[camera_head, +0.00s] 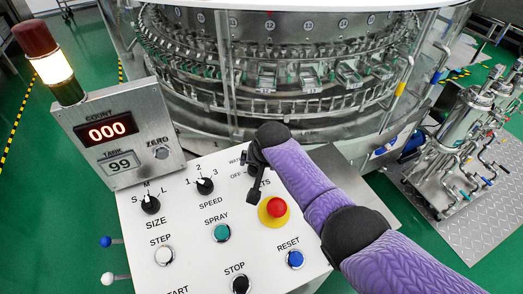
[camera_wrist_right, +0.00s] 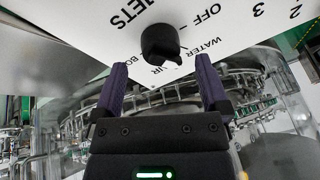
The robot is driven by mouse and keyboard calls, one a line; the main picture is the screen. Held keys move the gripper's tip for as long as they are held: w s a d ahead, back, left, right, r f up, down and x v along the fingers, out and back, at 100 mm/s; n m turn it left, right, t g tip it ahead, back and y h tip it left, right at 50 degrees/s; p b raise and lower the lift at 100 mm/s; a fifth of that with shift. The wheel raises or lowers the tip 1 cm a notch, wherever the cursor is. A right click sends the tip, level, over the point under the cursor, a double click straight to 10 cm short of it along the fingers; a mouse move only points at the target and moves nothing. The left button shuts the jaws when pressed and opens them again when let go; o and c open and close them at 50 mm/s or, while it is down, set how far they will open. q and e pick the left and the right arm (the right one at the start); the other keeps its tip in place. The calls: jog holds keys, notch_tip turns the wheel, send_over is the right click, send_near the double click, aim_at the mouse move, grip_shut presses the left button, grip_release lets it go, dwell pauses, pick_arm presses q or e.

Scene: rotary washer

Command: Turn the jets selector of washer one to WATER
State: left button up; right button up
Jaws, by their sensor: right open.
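The jets selector, a black knob (camera_wrist_right: 160,43), shows in the right wrist view on the white panel, with JETS, OFF, WATER and partly covered labels around it. I cannot tell which label its pointer faces. My right gripper (camera_wrist_right: 160,66) is open, with its two purple-sided fingers apart on either side of the knob's lower end; contact cannot be made out. In the head view my right gripper (camera_head: 255,180) is over the jets area and hides the knob and part of its lettering. My left gripper is not in view.
The white panel (camera_head: 190,262) also carries a SIZE knob (camera_head: 150,204), a SPEED knob (camera_head: 204,186), a red stop button (camera_head: 277,207) close to my right gripper, and several push buttons. A counter box (camera_head: 118,137) with a lamp stands left. The round washer (camera_head: 270,75) is behind.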

jog(key=p+v, duration=0.4)
jog(key=v, duration=0.3)
